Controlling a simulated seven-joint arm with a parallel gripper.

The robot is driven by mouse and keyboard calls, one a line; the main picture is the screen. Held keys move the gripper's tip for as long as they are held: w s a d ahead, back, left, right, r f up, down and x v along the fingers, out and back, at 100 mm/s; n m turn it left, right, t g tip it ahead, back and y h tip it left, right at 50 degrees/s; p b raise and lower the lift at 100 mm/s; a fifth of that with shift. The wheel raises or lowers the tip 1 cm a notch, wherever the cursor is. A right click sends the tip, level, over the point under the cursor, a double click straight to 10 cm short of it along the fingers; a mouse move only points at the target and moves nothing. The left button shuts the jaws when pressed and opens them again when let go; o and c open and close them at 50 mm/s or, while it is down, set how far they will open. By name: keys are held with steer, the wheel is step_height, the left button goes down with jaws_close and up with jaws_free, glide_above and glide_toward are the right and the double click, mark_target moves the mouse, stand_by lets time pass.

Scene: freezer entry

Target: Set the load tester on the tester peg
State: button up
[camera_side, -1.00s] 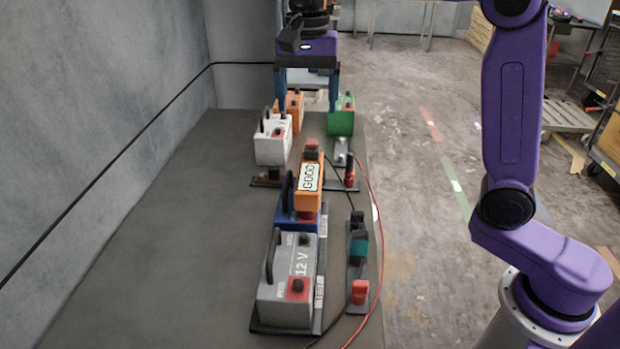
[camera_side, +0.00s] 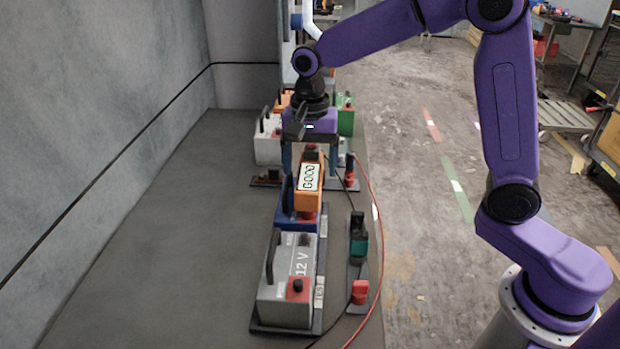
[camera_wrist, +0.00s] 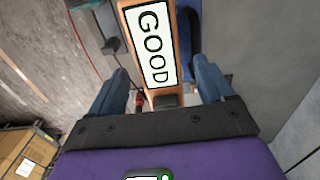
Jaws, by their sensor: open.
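The load tester, an orange handheld box with a white GOOD label (camera_side: 310,177), stands against the blue battery (camera_side: 291,212) in the side view. It also fills the upper middle of the wrist view (camera_wrist: 150,45). My gripper (camera_side: 311,168) is open and points down, with one finger on each side of the tester's far end. In the wrist view the open fingers (camera_wrist: 160,78) flank the tester with gaps on both sides. I cannot pick out the tester peg for certain; a small stand with a red-and-black piece (camera_side: 350,178) is right of the tester.
A grey 12 V battery (camera_side: 287,290) sits in a tray in front. Right of it, a plate carries a dark clamp (camera_side: 358,238) and a red clamp (camera_side: 360,291). White (camera_side: 267,150) and green (camera_side: 346,120) batteries stand behind. The bench's left side is clear.

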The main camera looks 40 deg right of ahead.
steer(key=shift+f, duration=0.55)
jaws_close()
steer(key=shift+r, duration=0.15)
steer(key=shift+r, duration=0.3)
step_height(320, 180, up, 2)
steer(key=shift+a+r, duration=0.1)
steer(key=s+d+r, duration=0.4)
steer(key=s+r, duration=0.9)
steer(key=r, duration=0.1)
steer(key=shift+s+d, duration=0.2)
